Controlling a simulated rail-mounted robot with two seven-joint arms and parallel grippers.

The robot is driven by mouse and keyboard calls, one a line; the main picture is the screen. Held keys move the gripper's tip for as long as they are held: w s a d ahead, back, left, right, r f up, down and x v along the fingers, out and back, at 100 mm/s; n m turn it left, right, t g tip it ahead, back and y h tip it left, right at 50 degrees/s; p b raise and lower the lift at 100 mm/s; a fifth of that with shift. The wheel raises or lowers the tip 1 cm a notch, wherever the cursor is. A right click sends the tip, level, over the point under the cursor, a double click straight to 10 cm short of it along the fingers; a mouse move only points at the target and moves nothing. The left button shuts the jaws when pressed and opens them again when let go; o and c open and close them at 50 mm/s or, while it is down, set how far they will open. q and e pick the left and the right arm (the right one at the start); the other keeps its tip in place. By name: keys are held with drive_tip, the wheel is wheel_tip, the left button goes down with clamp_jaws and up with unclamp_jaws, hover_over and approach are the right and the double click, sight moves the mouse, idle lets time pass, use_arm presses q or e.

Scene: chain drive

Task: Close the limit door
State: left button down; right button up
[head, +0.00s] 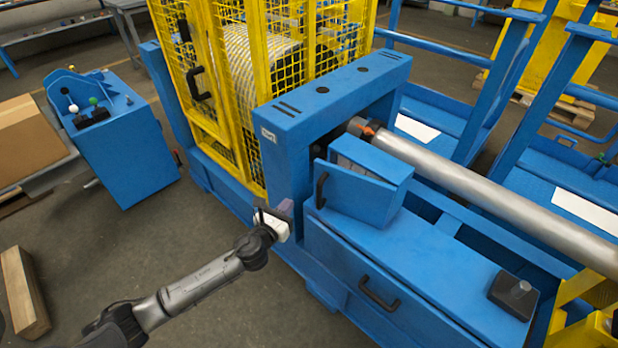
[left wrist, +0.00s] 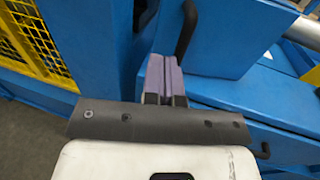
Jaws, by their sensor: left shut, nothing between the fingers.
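The limit door appears to be the blue panel (head: 352,195) on the small blue box beside the metal shaft. It has a black handle (head: 321,190) at its left edge. A dark gap shows above the panel, under the box's top, but I cannot tell how far the door stands open. My left gripper (head: 285,208) is just left of the handle and a little apart from it in the head view. Its fingers (left wrist: 165,78) are shut and empty in the left wrist view. The handle (left wrist: 187,30) rises just beyond the fingertips there; contact is unclear. My right gripper is not in view.
A blue machine frame (head: 290,125) stands right behind my left gripper, with a yellow mesh guard (head: 230,90) beyond. A lower cabinet has another black handle (head: 380,293). A blue control console (head: 130,150) stands at left. The floor between is free.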

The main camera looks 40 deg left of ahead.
use_arm(q)
drive_tip(key=w+a+b, duration=0.2)
drive_tip(key=w+b, duration=0.2)
drive_tip(key=w, duration=0.9)
drive_tip(key=shift+a, duration=0.15)
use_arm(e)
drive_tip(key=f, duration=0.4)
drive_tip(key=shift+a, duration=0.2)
use_arm(q)
drive_tip(key=shift+w, duration=0.1)
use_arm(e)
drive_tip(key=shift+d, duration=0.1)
